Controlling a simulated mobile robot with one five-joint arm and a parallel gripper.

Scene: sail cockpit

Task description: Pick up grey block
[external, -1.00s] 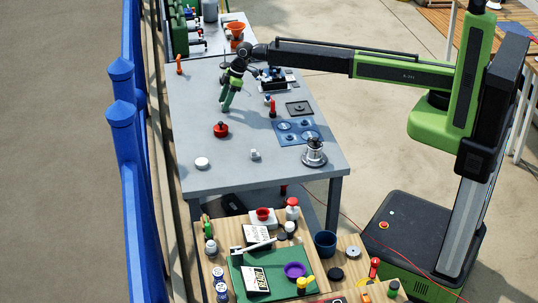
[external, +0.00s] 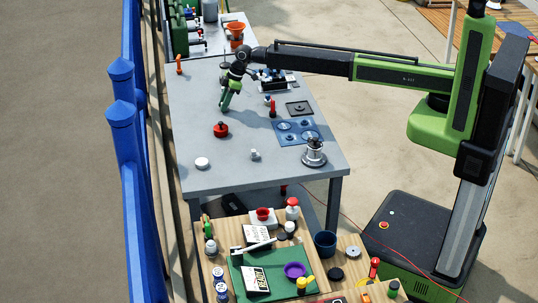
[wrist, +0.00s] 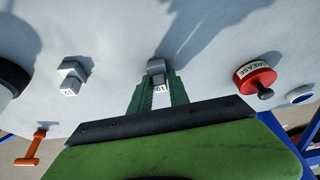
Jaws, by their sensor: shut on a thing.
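My gripper (wrist: 156,92) is shut on a small grey block (wrist: 156,66) in the wrist view. The block sits between the green fingertips, with a white label showing between the fingers. In the external view my gripper (external: 224,107) points down over the middle left of the grey table, and the block is too small to make out there. I cannot tell whether the block clears the table. A second grey block (wrist: 72,70) with a label stands apart, left of my gripper in the wrist view.
A red grease pot (external: 221,130) stands near my gripper. A white puck (external: 202,163) and a small pale block (external: 254,155) lie towards the front. A blue tray (external: 297,132) and a metal fitting (external: 314,153) are on the right. A blue fence (external: 121,112) runs left of the table.

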